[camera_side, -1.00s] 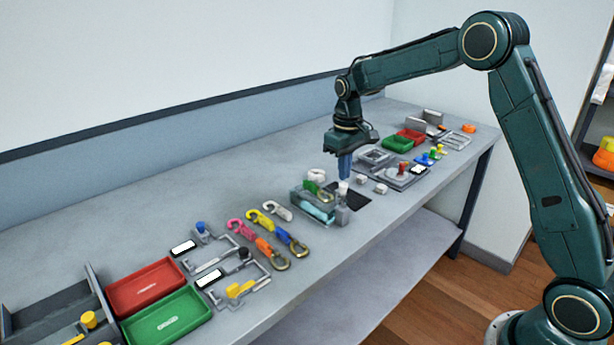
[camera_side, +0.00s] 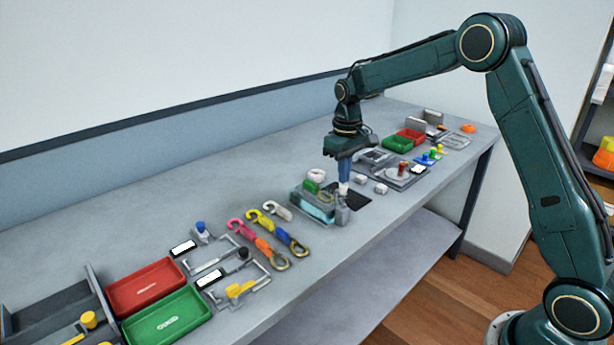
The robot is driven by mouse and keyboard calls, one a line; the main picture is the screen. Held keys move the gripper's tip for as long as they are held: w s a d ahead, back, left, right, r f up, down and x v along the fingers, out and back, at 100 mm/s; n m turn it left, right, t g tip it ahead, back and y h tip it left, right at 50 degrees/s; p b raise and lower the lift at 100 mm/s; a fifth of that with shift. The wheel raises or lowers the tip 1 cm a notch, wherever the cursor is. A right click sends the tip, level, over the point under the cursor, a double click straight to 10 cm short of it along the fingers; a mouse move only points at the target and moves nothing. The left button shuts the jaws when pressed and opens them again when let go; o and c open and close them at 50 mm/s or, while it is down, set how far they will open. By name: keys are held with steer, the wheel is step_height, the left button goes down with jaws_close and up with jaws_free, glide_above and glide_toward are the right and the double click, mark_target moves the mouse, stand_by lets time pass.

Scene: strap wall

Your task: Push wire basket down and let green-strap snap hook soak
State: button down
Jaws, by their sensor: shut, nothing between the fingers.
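My gripper (camera_side: 344,179) points straight down with its blue fingers shut and empty. Its tips are at the top of a small white handle (camera_side: 343,189) at the right end of a clear tank (camera_side: 312,209) with bluish liquid; they look to be touching. The wire basket is sunk in the tank and cannot be made out clearly. A piece of the green-strap snap hook (camera_side: 311,187) shows at the tank's back edge; its metal part is hidden.
Pink, yellow and white snap hooks (camera_side: 276,210) lie left of the tank. A white strap roll (camera_side: 316,175) is behind it, and small white blocks (camera_side: 380,188) and a black mat (camera_side: 358,200) are to the right. Red and green trays (camera_side: 166,317) stand front left.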

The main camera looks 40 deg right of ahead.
mark_target(343, 187)
steer(key=shift+f, duration=0.3)
steer(key=shift+f, duration=1.9)
steer(key=shift+r, duration=3.05)
steer(key=c, duration=2)
jaws_free()
steer(key=shift+r, duration=2.8)
steer(key=shift+c, duration=0.2)
steer(key=shift+r, duration=0.2)
